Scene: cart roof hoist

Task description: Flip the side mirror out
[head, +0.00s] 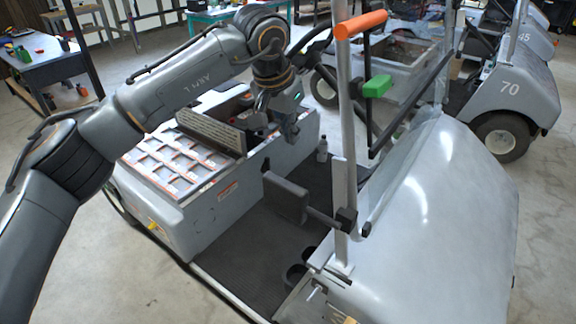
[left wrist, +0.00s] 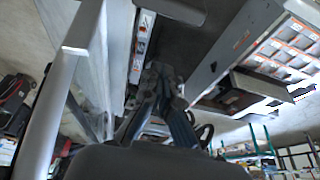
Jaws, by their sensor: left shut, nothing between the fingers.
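The side mirror (head: 285,198) is a dark grey rectangular housing. A short stalk joins it to a black clamp (head: 345,220) on the cart's front post (head: 345,120). The mirror hangs on the left side of the post, over the dark cart floor. My left gripper (head: 291,138) is above the mirror and apart from it, with its fingers pointing down. It is shut and empty. In the left wrist view its dark fingers (left wrist: 165,82) are together in the middle. The mirror's glass face cannot be made out. My right gripper is not in view.
The cart's silver front cowl (head: 430,200) fills the right. An orange grip (head: 361,25) tops the post, and a green block (head: 377,86) sits on a black bar behind it. The open seat box (head: 215,205) lies left. A small bottle (head: 322,149) stands behind the mirror.

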